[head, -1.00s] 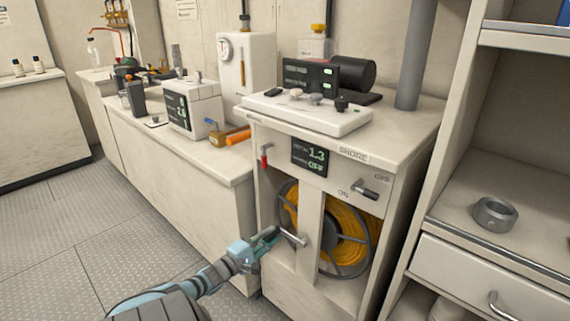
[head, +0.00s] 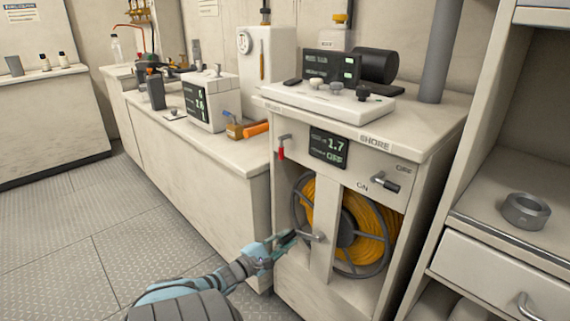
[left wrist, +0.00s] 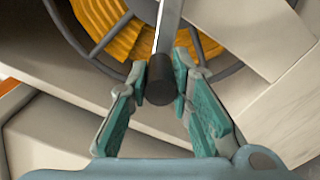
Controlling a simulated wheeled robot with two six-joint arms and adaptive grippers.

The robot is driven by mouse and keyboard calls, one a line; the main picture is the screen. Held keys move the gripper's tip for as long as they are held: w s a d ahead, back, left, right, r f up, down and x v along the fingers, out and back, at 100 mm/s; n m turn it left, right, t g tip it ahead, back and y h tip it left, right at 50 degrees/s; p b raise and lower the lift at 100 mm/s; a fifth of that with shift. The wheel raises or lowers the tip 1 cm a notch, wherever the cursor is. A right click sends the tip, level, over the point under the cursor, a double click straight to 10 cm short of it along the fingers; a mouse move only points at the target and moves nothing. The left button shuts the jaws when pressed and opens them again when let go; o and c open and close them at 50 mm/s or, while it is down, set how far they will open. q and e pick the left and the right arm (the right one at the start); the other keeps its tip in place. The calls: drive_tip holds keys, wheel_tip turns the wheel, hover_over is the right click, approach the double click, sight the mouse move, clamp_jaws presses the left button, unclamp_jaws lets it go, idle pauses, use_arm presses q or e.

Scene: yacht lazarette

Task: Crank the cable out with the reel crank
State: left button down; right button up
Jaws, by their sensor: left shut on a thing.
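The cable reel (head: 384,262) with its yellow-orange cable (head: 368,222) sits inside the open front of the white shore cabinet. The reel crank (head: 316,236) sticks out in front of the cabinet's centre post. My left gripper (head: 290,238) reaches it from the left, low in front of the cabinet. In the left wrist view, its teal fingers (left wrist: 168,82) are closed around the dark crank knob (left wrist: 160,88) at the end of the grey crank arm (left wrist: 168,28). The cabinet display (head: 328,147) reads 1.7 above OFF. My right gripper is not in view.
A red-tipped lever (head: 281,150) and an ON/OFF lever (head: 384,184) stick out of the cabinet front above the reel. Open shelving (head: 500,225) with a grey ring (head: 525,209) stands close at right. The floor at left is clear.

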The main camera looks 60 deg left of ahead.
use_arm(q)
drive_tip(key=shift+w+r, duration=0.1)
drive_tip(key=c, duration=1.4)
unclamp_jaws()
drive_tip(key=shift+c, duration=0.2)
drive_tip(key=shift+s+d, duration=0.15)
drive_tip(key=shift+s, duration=0.15)
drive_tip(key=v, duration=1.1)
drive_tip(key=shift+s, duration=0.25)
